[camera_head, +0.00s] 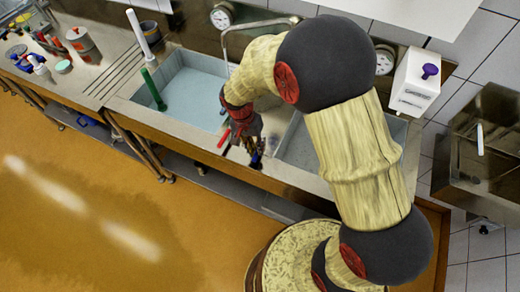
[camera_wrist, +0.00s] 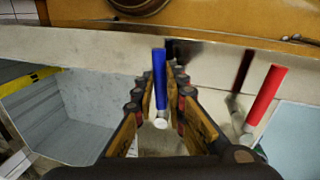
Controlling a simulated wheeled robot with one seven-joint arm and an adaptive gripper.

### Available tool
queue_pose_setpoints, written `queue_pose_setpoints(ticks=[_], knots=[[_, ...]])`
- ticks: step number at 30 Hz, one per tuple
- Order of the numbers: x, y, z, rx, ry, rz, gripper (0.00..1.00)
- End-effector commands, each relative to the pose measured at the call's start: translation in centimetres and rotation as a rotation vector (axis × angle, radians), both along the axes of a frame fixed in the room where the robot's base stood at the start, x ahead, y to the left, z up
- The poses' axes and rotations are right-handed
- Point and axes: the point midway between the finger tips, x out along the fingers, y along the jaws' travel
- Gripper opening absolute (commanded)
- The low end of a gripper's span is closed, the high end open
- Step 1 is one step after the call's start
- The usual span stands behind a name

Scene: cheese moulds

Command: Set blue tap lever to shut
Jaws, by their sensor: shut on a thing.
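The blue tap lever (camera_wrist: 159,72) is a slim blue bar on a pale round end (camera_wrist: 160,123). In the wrist view it lies lengthwise between the fingers of my gripper (camera_wrist: 158,88), which are shut on it. In the head view only a small bit of the blue lever (camera_head: 256,160) shows under my gripper (camera_head: 250,149). The red tap lever (camera_wrist: 264,92) is apart, to the right of my gripper in the wrist view; it also shows in the head view (camera_head: 223,138). The tap body is mostly hidden by my gripper.
A water-filled basin (camera_head: 196,90) is on the left and another basin (camera_head: 300,150) on the right, partly behind my arm. A curved spout (camera_head: 228,42) stands behind. A white box with a purple knob (camera_head: 415,82) stands right.

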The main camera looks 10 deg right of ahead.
Motion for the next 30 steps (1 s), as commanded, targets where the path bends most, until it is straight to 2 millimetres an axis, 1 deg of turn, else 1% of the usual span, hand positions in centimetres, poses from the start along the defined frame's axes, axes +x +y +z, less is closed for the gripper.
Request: queue_pose_setpoints(ticks=[3,9,25,26,30], knots=[[0.3,0.36,-0.01,0.001,0.0,-0.056,0.0],[0.63,0.69,0.04,0.001,-0.002,-0.115,0.0],[0.75,0.81,0.08,0.002,-0.003,-0.139,0.0],[0.75,0.81,0.08,0.002,-0.003,-0.139,0.14],[0.74,0.8,0.06,0.002,-0.002,-0.137,0.22]])
